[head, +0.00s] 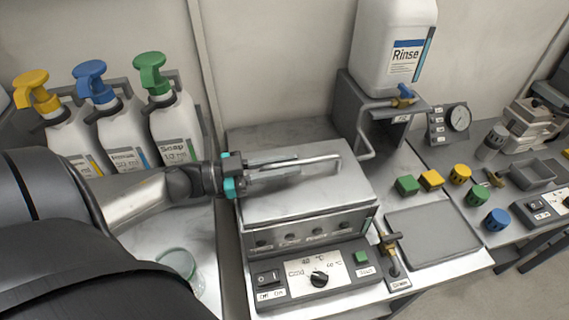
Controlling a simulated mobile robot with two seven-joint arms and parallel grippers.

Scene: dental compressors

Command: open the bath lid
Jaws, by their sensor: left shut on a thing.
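The bath (310,236) is a grey metal box on the bench with a row of small dark knobs along its front. Its flat metal lid (335,192) lies over the top and looks closed. A bar handle (327,159) runs across the lid. My left gripper (292,167), with teal parts at its base, reaches in from the left over the lid. Its fingers are shut on the handle and partly hide it. My right gripper is not in view.
Pump bottles with yellow, blue and green (152,72) heads stand at the back left. A Rinse bottle (390,45) sits on a raised stand behind the bath, with a tap and pipe beside the lid. A glass beaker (182,270) is front left. A grey tray (433,235) lies right.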

